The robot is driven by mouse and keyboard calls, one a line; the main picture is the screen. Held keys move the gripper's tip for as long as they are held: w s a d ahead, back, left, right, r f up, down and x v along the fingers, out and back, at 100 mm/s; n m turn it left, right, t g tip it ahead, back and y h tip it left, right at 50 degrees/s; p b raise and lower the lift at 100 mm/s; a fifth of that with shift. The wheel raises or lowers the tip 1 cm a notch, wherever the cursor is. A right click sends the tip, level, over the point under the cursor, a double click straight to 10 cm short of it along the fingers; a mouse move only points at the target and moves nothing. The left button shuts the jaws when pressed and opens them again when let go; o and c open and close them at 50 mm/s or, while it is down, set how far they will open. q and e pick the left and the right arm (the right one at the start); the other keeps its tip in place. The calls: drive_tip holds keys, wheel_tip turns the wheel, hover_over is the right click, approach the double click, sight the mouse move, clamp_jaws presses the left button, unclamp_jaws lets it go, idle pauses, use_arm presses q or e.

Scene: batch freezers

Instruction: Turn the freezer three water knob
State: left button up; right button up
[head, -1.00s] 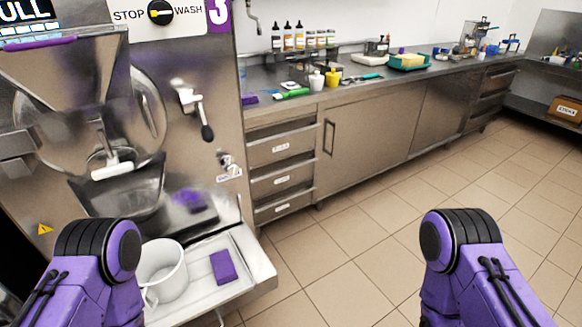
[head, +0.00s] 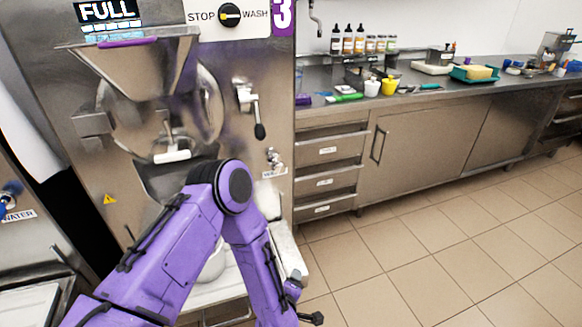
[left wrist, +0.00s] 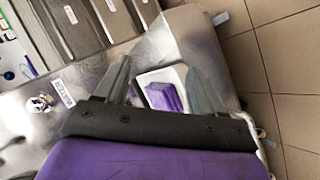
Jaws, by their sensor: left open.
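Freezer three (head: 262,60) is the steel machine marked with a purple 3. Its small metal water knob (head: 273,157) sits on the front panel's lower right, above a label. In the left wrist view the knob (left wrist: 40,102) is at the left beside the WATER label (left wrist: 63,93). My left gripper (left wrist: 157,68) is open, with nothing between its fingers. It is apart from the knob, which lies off to the left of the fingers in that view. In the head view my left arm hangs in front of the freezer, its forearm pointing down. My right gripper is out of view.
A purple block (left wrist: 163,97) lies on the tray beyond the left fingers. A white container (head: 213,265) is partly hidden behind my left arm. Another machine with a blue knob (head: 14,188) stands at the left. A counter with drawers (head: 330,150) adjoins at the right; tiled floor (head: 430,240) is clear.

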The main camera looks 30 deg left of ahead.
use_arm(q)
drive_tip(key=w+a+r+n+t+y, duration=0.1)
drive_tip(key=w+r+n+t+y, duration=0.15)
drive_tip(key=w+r+n, duration=0.55)
drive_tip(key=n+g+y+p, duration=0.15)
drive_tip(key=n+y, duration=0.65)
drive_tip(key=n, duration=1)
approach(280, 169)
drive_tip(key=p+x, duration=0.1)
drive_tip(key=x, duration=0.9)
drive_tip(key=shift+s, duration=0.1)
drive_tip(key=shift+w+a, duration=0.2)
drive_tip(key=shift+a, duration=0.05)
drive_tip(key=c, duration=1)
